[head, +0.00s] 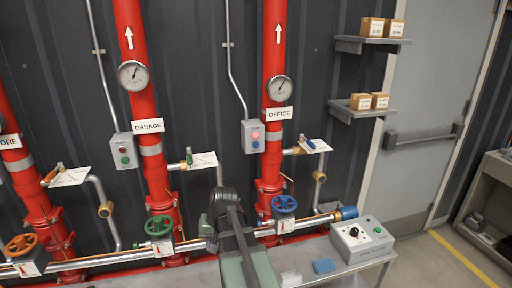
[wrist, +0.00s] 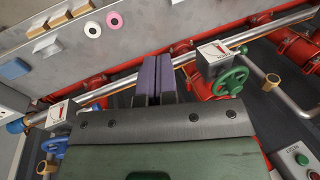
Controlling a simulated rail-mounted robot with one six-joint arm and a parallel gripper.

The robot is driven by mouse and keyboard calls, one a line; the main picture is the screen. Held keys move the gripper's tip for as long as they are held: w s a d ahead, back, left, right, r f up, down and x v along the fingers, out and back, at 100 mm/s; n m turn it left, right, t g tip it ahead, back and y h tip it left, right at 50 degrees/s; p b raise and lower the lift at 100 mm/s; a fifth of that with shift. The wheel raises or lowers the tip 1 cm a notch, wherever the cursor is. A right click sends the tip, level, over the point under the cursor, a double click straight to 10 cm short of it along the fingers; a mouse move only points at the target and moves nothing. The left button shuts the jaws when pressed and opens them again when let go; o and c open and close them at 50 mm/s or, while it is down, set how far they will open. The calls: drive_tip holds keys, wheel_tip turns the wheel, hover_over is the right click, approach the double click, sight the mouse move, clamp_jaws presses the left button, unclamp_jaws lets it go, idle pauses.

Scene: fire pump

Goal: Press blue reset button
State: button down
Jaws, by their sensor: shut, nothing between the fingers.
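A grey control box (head: 253,136) hangs on the wall below the OFFICE label, left of the red OFFICE pipe. It has a lit pinkish-red round on top and a small round (head: 255,144) below that looks blue, though it is tiny here. My gripper (wrist: 158,62) shows in the wrist view, its two purple fingers shut together and empty. They point over the silver pipe and grey bench top. In the head view my arm rises in front, below the OFFICE box, and hides the fingers. The OFFICE box is not clearly in the wrist view.
The GARAGE box (head: 123,150) has a dark red and a green round; a similar box shows in the wrist view (wrist: 301,158). Green (head: 158,226) and blue (head: 284,205) valve wheels flank my arm. A bench box (head: 360,238) with knob stands right, beside a blue block (head: 324,265).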

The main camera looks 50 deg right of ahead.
sight(256, 145)
drive_tip(key=w+d+r+m+t+y, duration=0.1)
drive_tip(key=d+r+m+t, duration=0.2)
drive_tip(key=d, duration=0.5)
drive_tip(key=w+d+r+m+t, duration=0.1)
drive_tip(key=d+r+m+t, duration=0.2)
drive_tip(key=d, duration=0.6)
drive_tip(key=d+r+m+t+y, duration=0.1)
drive_tip(key=d+r+m+t, duration=0.2)
drive_tip(key=d, duration=0.5)
drive_tip(key=w+d+r+m+t, duration=0.3)
drive_tip(key=d+r+m+t, duration=0.2)
drive_tip(key=d+r+m, duration=0.1)
drive_tip(key=shift+d+m+t+h, duration=0.3)
drive_tip(key=shift+m+h, duration=0.1)
drive_tip(key=shift+m, duration=0.4)
drive_tip(key=shift+w+d, duration=0.75)
drive_tip(key=shift+w, duration=0.5)
drive_tip(key=shift+w+d, duration=0.8)
drive_tip(key=shift+w, duration=0.4)
drive_tip(key=shift+w+d, duration=0.75)
drive_tip(key=shift+w, duration=0.5)
drive_tip(key=shift+w, duration=0.1)
drive_tip(key=shift+w+d, duration=0.25)
